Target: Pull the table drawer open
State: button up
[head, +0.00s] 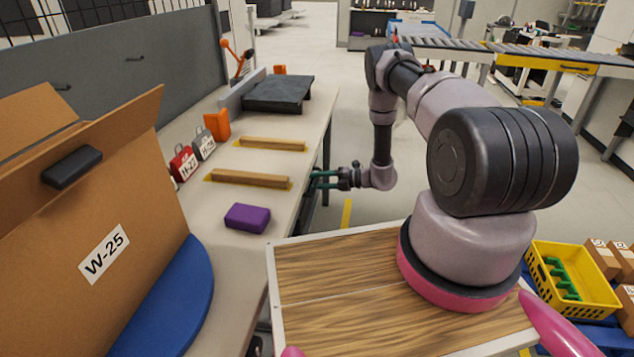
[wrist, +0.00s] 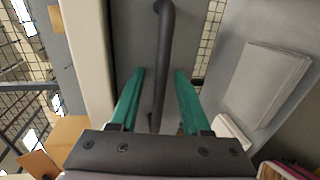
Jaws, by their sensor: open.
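The table (head: 255,125) runs along the left in the head view, and its pale edge (wrist: 92,55) shows in the wrist view. The grey drawer front (wrist: 131,40) lies beside that edge, and a dark bar handle (wrist: 162,60) stands out from it. My gripper (head: 318,180) is at the table's right side, below the top. In the wrist view my gripper (wrist: 160,73) is open, with one green finger on each side of the handle. I cannot tell whether either finger touches it. The drawer is hidden in the head view.
On the table are two wooden strips (head: 272,144), a purple block (head: 247,218), an orange block (head: 217,125) and a black platform (head: 278,93). A large cardboard box (head: 75,215) stands at the left. A yellow crate (head: 572,282) is at the right.

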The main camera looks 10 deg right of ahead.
grip_shut()
dwell(1.3)
